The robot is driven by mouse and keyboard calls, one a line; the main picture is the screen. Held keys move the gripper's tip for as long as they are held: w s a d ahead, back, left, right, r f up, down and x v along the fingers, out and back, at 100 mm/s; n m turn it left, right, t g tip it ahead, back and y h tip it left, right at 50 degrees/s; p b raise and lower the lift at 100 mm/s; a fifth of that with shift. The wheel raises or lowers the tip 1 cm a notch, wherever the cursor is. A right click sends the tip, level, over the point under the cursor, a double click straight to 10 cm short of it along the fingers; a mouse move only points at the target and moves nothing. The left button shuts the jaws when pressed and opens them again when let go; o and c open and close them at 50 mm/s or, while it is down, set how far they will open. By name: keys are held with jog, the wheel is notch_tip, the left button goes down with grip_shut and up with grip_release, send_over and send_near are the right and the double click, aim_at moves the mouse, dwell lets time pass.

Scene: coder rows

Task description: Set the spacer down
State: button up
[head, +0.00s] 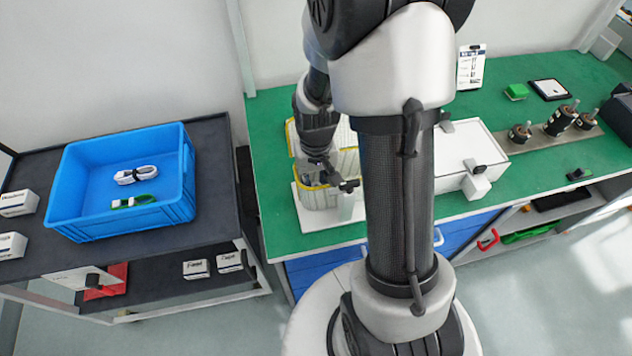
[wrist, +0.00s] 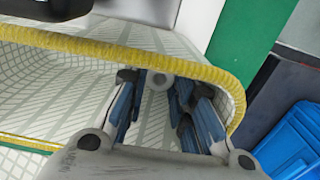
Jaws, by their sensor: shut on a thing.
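In the head view my gripper (head: 332,178) points down at a white mesh basket with a yellow rim (head: 298,150) on the green bench. The fingers reach inside the curved end of this basket (wrist: 235,85) in the wrist view. The spacer cannot be made out in the head view. Whether it touches the basket floor cannot be told.
A blue bin (head: 120,222) with white and green looped items stands on the dark cart at left. A white box (head: 460,150) is right of my arm. Dark cylindrical parts (head: 560,122) stand on a plate at the bench's right. Green bench (head: 270,120) shows left of the basket.

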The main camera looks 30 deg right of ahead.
jog(key=o, duration=0.7)
notch_tip(320, 180, up, 14)
jog(key=f+p, duration=0.1)
jog(key=p, duration=0.4)
jog(key=s+a+r+n+t, duration=0.1)
jog(key=s+a+r+t, duration=0.1)
jog(key=s+a+r, duration=0.2)
jog(key=s+a+r+n+t, duration=0.2)
jog(key=s+a+r, duration=0.2)
jog(key=s+r, duration=0.6)
notch_tip(320, 180, up, 2)
jog(key=shift+a+r+t, duration=0.25)
jog(key=shift+t, duration=0.05)
